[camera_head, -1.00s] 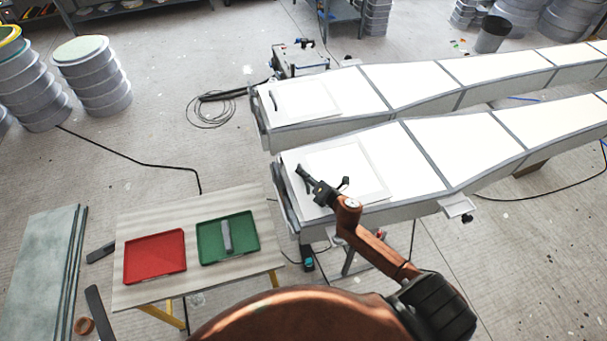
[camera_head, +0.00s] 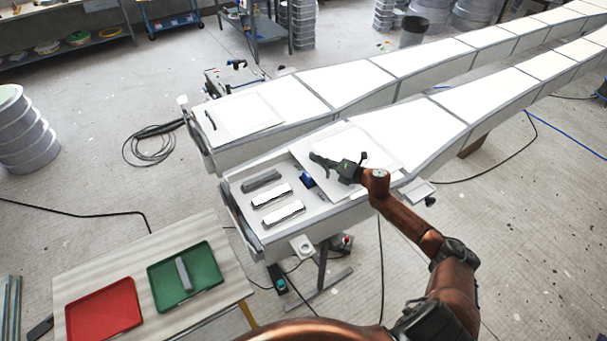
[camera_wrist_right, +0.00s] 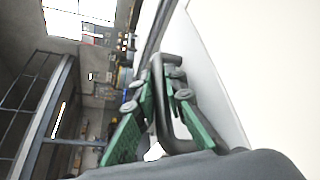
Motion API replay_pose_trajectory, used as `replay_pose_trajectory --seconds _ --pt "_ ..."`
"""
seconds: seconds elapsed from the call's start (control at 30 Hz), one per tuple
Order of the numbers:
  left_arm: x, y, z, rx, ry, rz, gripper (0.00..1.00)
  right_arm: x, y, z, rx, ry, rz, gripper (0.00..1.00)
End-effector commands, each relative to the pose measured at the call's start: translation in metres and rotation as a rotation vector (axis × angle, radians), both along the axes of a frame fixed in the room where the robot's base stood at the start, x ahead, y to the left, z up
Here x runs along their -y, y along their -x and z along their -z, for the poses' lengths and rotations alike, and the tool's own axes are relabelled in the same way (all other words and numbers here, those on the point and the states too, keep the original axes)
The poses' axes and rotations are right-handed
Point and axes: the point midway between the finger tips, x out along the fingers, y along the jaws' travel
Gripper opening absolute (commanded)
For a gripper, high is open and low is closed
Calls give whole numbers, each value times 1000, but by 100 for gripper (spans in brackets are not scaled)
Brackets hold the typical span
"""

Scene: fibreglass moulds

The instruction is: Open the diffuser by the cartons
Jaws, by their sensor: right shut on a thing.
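The white diffuser panel (camera_head: 352,138) of the nearer long mould stands slid back to the right, leaving the left end open. My right gripper (camera_head: 318,160) is at the panel's left part. In the right wrist view its green-padded fingers are shut on a dark bar handle (camera_wrist_right: 163,112) next to the white panel surface. The open bay shows a grey bar (camera_head: 261,181), two white blocks with dark edges (camera_head: 271,196) and a small blue part (camera_head: 307,180). The farther mould's white panel (camera_head: 240,118) lies in place with its dark handle (camera_head: 210,119). I cannot make out cartons. My left gripper is out of view.
A side table (camera_head: 205,226) at the lower left carries a red tray (camera_head: 103,312) and a green tray (camera_head: 205,272) with a grey bar (camera_head: 184,274). Cables cross the floor. A stand and a coiled hose (camera_head: 150,146) are near the moulds.

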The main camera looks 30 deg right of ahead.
Motion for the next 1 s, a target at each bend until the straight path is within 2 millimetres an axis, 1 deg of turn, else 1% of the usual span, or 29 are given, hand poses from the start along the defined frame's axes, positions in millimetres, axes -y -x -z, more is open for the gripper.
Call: replay_pose_trajectory --seconds 0.03,0.1,0.2,0.3,0.57,0.77,0.8,0.9,1.0 --pt "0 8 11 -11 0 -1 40 13 0 6 -2 3 5 0" --pt "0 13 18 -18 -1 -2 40 26 0 5 -1 3 6 0" --pt "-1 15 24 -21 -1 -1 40 40 0 3 0 2 5 0" --pt "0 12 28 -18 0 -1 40 49 1 2 -1 2 7 0" --pt "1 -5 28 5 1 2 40 55 1 0 -1 0 7 0" --pt "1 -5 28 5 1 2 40 55 1 0 0 -1 7 0" --pt "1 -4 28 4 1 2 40 55 1 0 0 -1 7 12" --pt "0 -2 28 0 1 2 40 55 1 0 0 -1 6 19" --pt "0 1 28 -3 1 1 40 54 1 0 0 0 6 19"
